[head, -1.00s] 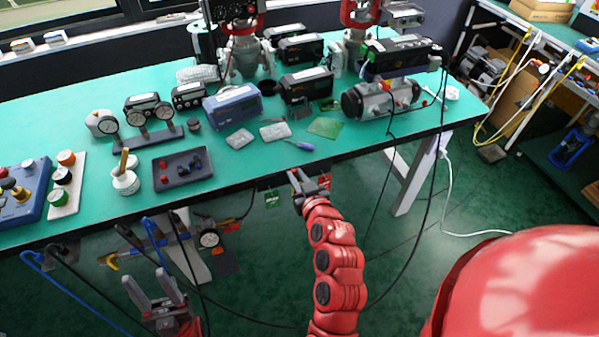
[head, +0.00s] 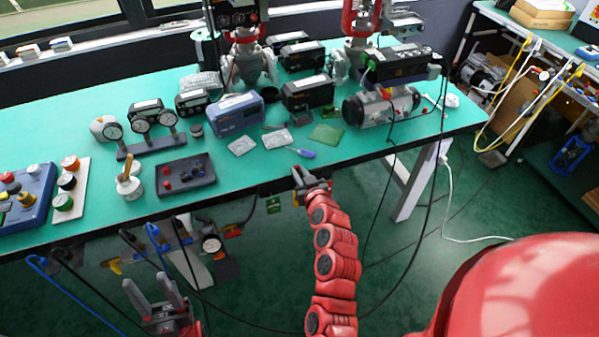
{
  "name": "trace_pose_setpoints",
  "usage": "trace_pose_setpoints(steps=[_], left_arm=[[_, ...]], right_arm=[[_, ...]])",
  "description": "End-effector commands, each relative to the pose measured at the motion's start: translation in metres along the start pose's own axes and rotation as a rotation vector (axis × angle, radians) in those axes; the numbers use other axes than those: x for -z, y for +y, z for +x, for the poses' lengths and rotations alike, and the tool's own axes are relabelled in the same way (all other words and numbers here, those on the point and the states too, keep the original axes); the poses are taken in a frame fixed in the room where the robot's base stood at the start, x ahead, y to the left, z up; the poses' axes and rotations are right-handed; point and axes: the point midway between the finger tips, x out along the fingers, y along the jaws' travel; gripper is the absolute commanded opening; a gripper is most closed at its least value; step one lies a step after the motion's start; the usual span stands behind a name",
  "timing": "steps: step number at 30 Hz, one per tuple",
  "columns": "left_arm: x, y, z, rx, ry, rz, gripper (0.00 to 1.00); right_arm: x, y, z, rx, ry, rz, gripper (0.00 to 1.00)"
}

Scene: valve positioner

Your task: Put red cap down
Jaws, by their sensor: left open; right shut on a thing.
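My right gripper (head: 311,182) is at the table's front edge, in the middle of the head view. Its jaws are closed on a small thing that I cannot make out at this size. My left gripper (head: 158,298) is open and empty, low on the left, below and in front of the table. I cannot tell whether any red piece there is a cap. The green table top (head: 255,172) is just beyond my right gripper.
A blue-handled screwdriver (head: 304,153), grey plates (head: 278,138) and a green board (head: 326,134) lie beyond my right gripper. A blue box (head: 237,113) stands behind them. Cables and hooks hang from the front edge. Bare table lies between tray and screwdriver.

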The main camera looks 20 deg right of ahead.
Motion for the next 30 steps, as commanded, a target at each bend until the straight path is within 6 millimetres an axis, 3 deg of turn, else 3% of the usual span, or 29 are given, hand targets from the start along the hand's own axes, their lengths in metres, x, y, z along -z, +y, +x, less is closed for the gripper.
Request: trace_pose_setpoints(steps=[2,3,7,20,30], left_arm=[[-0.001,0.0,-0.004,0.0,0.0,0.0,0.5],[-0.001,0.0,-0.003,0.0,0.0,0.0,0.5],[0.0,0.0,-0.002,0.0,0.0,0.0,0.5],[0.0,0.0,-0.001,0.0,0.0,0.0,0.5],[-0.002,0.001,-0.012,0.0,0.0,0.0,0.5]], right_arm=[[-0.004,0.0,0.001,0.0,0.0,0.0,0.0],[-0.003,0.0,0.001,0.0,0.0,0.0,0.23],[-0.002,0.0,0.001,0.0,0.0,0.0,0.47],[0.0,0.0,-0.004,-0.001,0.001,0.0,0.48],[-0.002,0.0,-0.06,-0.003,0.002,-0.001,0.48]])
